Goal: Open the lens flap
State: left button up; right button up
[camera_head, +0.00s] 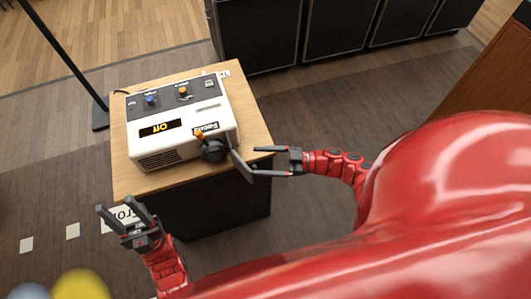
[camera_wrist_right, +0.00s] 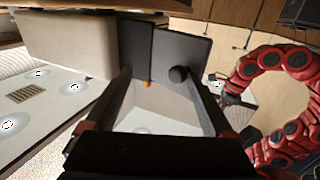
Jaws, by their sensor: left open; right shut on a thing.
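A white and grey projector-like machine (camera_head: 184,148) sits on a wooden-topped stand, with a round black lens (camera_head: 214,151) at its front right corner. The dark lens flap (camera_head: 240,166) stands out at an angle beside the lens, swung away from its face. My right gripper (camera_head: 256,161) is at the flap, closed on it with its fingers still some way apart. The right wrist view shows the flap (camera_wrist_right: 182,52) as a dark grey plate with a black round knob at the fingertips. My left gripper (camera_head: 121,214) is open and empty, below and left of the stand.
The stand's wooden top (camera_head: 253,127) has little bare room around the machine. A blue knob (camera_head: 151,100), an orange knob (camera_head: 183,91) and a lit display (camera_head: 157,128) are on the machine. A black pole (camera_head: 62,52) stands behind left. Dark cabinets (camera_head: 345,28) line the back.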

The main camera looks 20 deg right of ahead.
jog(key=shift+w+r, duration=0.15)
jog(key=b+v, duration=1.1)
jog(key=v, duration=0.6)
jog(key=shift+s+f, duration=0.2)
jog(key=shift+s, duration=0.15)
jog(key=shift+d, duration=0.1)
jog(key=shift+d, duration=0.1)
